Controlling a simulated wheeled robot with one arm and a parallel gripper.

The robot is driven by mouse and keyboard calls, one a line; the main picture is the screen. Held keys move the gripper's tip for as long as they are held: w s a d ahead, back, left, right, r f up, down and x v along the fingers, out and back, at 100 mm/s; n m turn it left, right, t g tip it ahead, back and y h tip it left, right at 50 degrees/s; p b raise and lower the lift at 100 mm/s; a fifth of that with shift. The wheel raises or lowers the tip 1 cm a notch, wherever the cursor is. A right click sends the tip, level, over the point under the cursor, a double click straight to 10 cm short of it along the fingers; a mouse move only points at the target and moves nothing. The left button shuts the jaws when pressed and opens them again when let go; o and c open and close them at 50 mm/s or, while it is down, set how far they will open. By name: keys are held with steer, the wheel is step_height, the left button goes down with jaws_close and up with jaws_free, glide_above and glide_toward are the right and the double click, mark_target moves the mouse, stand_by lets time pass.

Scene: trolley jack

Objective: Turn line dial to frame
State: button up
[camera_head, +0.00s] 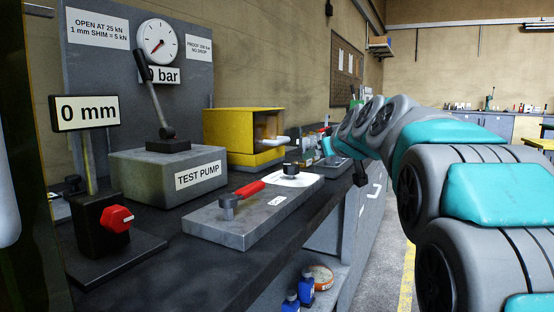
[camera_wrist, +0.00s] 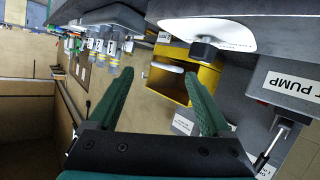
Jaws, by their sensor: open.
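The line dial (camera_head: 291,177) is a white disc with a black knob (camera_head: 291,169) at the far right end of a grey plate (camera_head: 235,228) on the bench. Its markings are too small to read. In the wrist view the white dial (camera_wrist: 235,36) and its dark knob (camera_wrist: 204,50) show at the top, beyond my fingertips. In the head view my arm reaches in from the right, and the fingers are not clear there.
A red lever (camera_head: 249,190) stands on the same plate, left of the dial. Behind are the grey test pump (camera_head: 135,178) with its upright handle and a yellow box (camera_head: 222,128) with a pale handle. A red knob (camera_head: 117,218) is at front left. Small items stand beyond the dial.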

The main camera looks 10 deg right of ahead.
steer(key=g+y, duration=0.1)
steer(key=y, duration=0.1)
glide_toward(292, 164)
steer(key=shift+x, duration=1)
steer(key=shift+w+a+f, duration=0.1)
steer(key=shift+a+f, duration=0.1)
steer(key=shift+p+x, duration=0.75)
steer(key=shift+x, duration=2.95)
jaws_close()
